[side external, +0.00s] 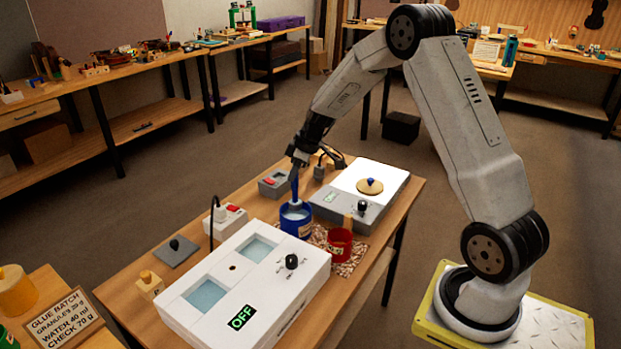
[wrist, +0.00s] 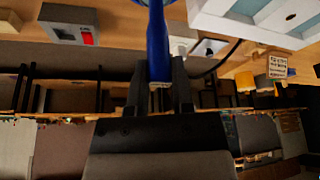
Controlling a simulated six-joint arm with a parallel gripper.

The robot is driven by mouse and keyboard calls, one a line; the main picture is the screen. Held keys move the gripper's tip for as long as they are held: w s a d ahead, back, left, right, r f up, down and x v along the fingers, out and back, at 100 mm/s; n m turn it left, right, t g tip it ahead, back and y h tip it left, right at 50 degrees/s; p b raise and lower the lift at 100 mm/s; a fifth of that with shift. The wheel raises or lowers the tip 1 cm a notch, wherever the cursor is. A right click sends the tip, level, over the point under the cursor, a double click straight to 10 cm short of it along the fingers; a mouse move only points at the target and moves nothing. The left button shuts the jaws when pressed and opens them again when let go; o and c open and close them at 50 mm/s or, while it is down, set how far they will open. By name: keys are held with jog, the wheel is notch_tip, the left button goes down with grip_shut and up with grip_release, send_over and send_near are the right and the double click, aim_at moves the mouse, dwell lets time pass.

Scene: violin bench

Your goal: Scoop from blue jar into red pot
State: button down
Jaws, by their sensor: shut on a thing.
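The blue jar (side external: 296,219) stands on the bench between the white water bath and the scale, with something pale inside. My gripper (side external: 299,160) is above the jar and shut on a blue-handled scoop (side external: 294,188). The scoop hangs down and its lower end is at the jar's mouth; its tip is hidden. In the wrist view my gripper (wrist: 160,88) grips the blue handle (wrist: 157,40) between its two dark fingers. The red pot (side external: 339,244) stands to the right of the jar on a speckled mat and looks open at the top.
A white water bath (side external: 225,290) with an OFF display stands in front. A scale (side external: 372,183) with a round lid (side external: 369,187) on it is behind the pot.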

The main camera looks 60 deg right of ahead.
jog(key=shift+r, duration=3.4)
jog(key=shift+s, duration=0.15)
jog(key=s+a+f, duration=0.1)
jog(key=s+f, duration=0.1)
jog(key=s, duration=1.4)
jog(key=shift+a+f, duration=0.2)
jog(key=shift+f, duration=0.35)
